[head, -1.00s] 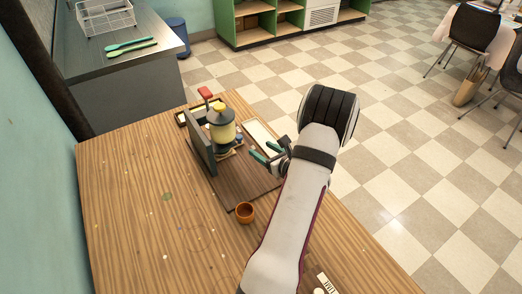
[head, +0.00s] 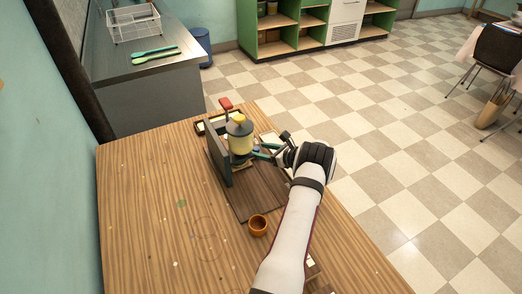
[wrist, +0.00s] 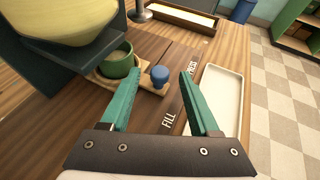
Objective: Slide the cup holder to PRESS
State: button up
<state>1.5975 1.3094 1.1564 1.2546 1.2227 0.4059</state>
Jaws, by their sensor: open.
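The wooden cup holder (wrist: 146,86) lies on the dark board under the yellow dispenser (head: 240,143). A green cup (wrist: 116,62) stands on it, and a blue knob (wrist: 160,74) is at its near right end. The words FILL (wrist: 168,120) and PRESS (wrist: 192,70) are on the board to the right of the knob, PRESS farther off. My gripper (head: 262,150) is open and empty. In the wrist view its teal fingertips lie either side of the knob; I cannot tell if they touch it. The dispenser hides much of the holder in the head view.
A white tray (wrist: 220,95) lies right of the labels. A grey upright panel (head: 217,153) stands left of the dispenser, with a red handle (head: 226,104) behind. An orange cup (head: 258,226) stands at the board's near edge. The table's left side (head: 150,200) is mostly clear.

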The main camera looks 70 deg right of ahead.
jog(key=shift+w+d+f, duration=0.15)
jog(key=shift+w, duration=0.15)
grip_shut()
dwell(1.3)
